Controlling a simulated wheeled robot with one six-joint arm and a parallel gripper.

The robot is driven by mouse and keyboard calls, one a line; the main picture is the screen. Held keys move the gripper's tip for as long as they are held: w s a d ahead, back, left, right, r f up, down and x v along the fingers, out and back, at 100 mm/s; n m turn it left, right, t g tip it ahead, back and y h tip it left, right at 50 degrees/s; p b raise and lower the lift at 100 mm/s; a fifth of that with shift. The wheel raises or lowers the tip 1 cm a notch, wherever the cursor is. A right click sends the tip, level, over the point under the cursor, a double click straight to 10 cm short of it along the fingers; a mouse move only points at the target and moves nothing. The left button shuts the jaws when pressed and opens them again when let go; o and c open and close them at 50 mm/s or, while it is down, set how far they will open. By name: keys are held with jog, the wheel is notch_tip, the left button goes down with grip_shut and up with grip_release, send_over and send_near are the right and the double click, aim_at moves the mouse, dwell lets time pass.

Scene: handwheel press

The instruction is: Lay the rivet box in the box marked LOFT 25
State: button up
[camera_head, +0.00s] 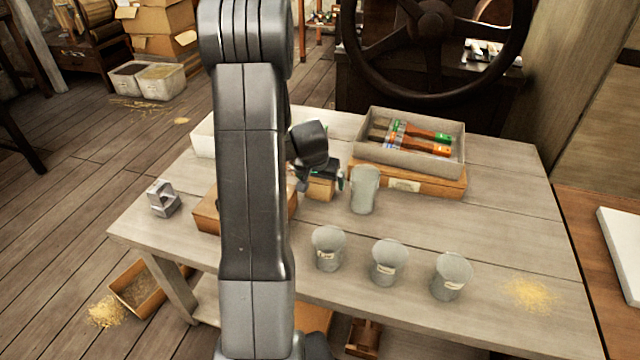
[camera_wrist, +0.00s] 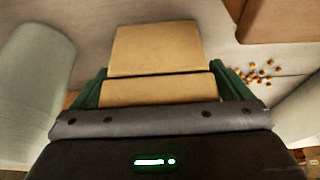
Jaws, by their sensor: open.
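A small tan cardboard box, which looks like the rivet box (camera_head: 320,189), stands on the workbench just right of my arm. My gripper (camera_head: 322,178) is over it. In the wrist view the tan box (camera_wrist: 155,50) lies between the two green fingers, one on each side. The fingers are apart; I cannot tell whether they touch its sides. A wooden box (camera_head: 206,213) is partly hidden behind my arm. Another wooden box (camera_head: 404,184) with a pale label lies under a tray. I cannot read LOFT 25 on any box.
A grey metal cup (camera_head: 364,190) stands close right of my gripper; three labelled cups (camera_head: 389,262) stand along the front. A grey tray (camera_head: 459,158) holds brushes. A metal block (camera_head: 163,198) sits at left. Small orange bits (camera_wrist: 258,75) lie near the box.

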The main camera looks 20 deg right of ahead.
jog(key=shift+c, duration=0.5)
jog(key=shift+r, duration=0.1)
jog(key=c, duration=1.4)
